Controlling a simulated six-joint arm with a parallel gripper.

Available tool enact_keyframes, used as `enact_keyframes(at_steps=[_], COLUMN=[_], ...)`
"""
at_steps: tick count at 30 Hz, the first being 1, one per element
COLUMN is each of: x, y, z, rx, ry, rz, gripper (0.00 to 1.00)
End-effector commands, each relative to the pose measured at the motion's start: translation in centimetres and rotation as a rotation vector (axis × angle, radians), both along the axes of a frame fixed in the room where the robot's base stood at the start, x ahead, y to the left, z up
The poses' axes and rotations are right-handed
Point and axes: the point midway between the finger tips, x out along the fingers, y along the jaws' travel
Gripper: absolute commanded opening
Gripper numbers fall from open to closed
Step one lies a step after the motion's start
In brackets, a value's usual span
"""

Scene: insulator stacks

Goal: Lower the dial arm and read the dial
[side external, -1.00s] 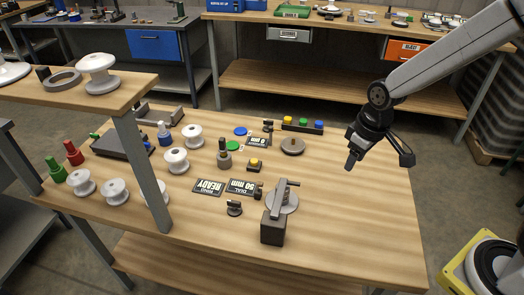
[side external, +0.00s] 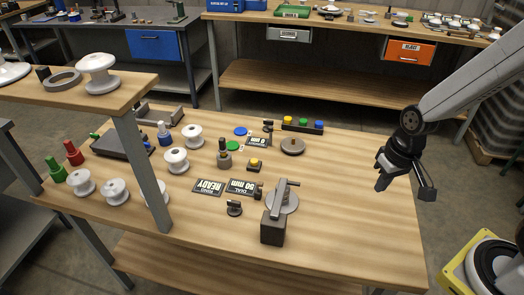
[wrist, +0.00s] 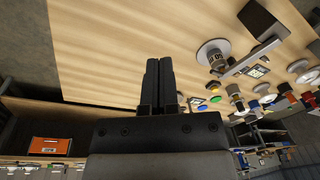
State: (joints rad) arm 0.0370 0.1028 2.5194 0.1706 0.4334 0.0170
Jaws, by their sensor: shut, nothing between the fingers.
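The dial stand (side external: 272,230) is a dark block at the front of the bench. A grey arm (side external: 277,200) with a small handle at its top end rises from it, over a round grey disc (side external: 289,203). A plate reading "DIAL 50 mm" (side external: 241,187) lies just left of it. My gripper (side external: 381,184) is above the bench's right side, well right of the dial stand and apart from it. In the wrist view my gripper (wrist: 158,62) has its two dark fingers together and empty; the disc (wrist: 213,52) and dark block (wrist: 264,20) show at upper right.
A plate reading "RING READY" (side external: 208,187) lies left of the dial plate. A knob (side external: 234,208), a yellow button (side external: 254,164) and a round grey piece (side external: 292,146) stand nearby. White insulators (side external: 176,160) stand farther left. The bench's right side is clear.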

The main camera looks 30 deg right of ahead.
Motion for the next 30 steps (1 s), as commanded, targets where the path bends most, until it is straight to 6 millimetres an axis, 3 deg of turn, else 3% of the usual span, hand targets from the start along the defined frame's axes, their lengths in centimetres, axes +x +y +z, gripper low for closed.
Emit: enact_keyframes(at_steps=[8, 14, 23, 30], x=[-1.1, -0.9, 1.6, 4.9], y=[1.6, 3.3, 5.3, 5.3], z=[-3.4, -5.3, -7.7, -9.9], rx=[0.209, 0.386, 0.682, 0.945], ry=[0.265, 0.444, 0.663, 0.783], rz=[-0.371, -0.649, -1.061, -1.383], gripper=[0.0, 0.0, 0.0, 0.0])
